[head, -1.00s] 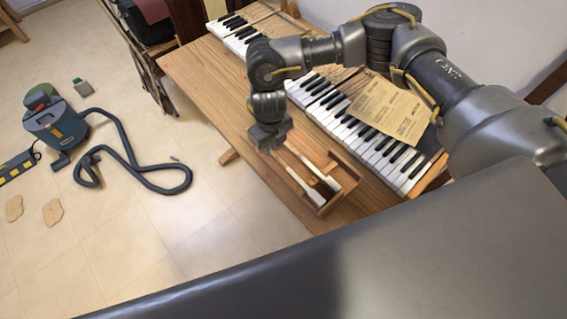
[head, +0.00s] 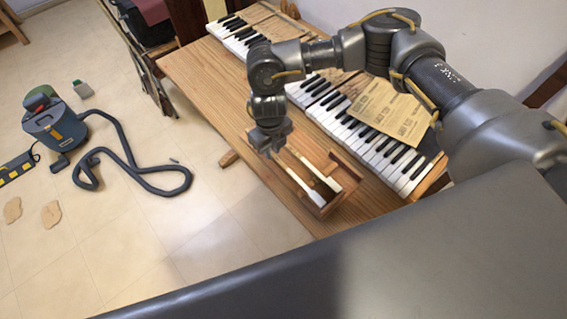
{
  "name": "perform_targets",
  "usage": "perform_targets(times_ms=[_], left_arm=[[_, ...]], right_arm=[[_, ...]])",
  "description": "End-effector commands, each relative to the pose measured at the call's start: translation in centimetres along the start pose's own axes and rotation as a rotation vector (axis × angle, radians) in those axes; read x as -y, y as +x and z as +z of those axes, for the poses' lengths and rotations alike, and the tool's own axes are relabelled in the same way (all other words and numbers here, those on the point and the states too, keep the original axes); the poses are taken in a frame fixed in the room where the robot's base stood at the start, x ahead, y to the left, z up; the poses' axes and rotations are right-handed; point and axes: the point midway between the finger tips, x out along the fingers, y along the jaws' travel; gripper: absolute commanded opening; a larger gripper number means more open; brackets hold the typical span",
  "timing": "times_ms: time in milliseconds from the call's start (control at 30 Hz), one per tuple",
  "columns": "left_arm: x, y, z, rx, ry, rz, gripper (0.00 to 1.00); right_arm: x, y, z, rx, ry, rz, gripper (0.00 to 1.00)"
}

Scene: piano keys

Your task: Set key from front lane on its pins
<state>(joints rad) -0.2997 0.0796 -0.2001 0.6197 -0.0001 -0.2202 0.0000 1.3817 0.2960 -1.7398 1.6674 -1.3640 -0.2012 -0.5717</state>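My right gripper (head: 270,149) hangs over the table's front edge at the far-left end of a small wooden tray (head: 350,168). Two long wooden keys with pale sides, a front one (head: 298,180) and a back one (head: 315,169), lie side by side in the tray. The fingertips are close to the keys' left ends; whether they touch or grip one cannot be told. The keyboard (head: 385,153) runs along the table behind the tray. My arm hides part of its middle, and the pins cannot be made out. My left gripper is out of view.
A paper sheet (head: 392,108) lies over the back of the keyboard. The wooden table (head: 205,72) is bare at the front left. A blue vacuum cleaner (head: 55,125) with a dark hose stands on the floor at left. A dark grey surface fills the lower right.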

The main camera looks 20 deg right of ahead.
Motion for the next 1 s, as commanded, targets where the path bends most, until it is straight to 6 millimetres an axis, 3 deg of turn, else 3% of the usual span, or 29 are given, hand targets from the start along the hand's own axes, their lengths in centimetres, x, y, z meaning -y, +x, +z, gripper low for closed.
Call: perform_targets(times_ms=[533, 700, 1000], left_arm=[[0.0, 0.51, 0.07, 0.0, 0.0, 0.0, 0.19], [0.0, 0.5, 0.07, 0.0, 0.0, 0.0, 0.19], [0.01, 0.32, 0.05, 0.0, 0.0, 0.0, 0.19]], right_arm=[[0.02, 0.58, -0.01, 0.0, 0.0, 0.0, 0.19], [0.03, 0.58, -0.01, 0.0, 0.001, 0.0, 0.0], [-0.01, 0.33, 0.02, 0.001, 0.001, 0.0, 0.0]])
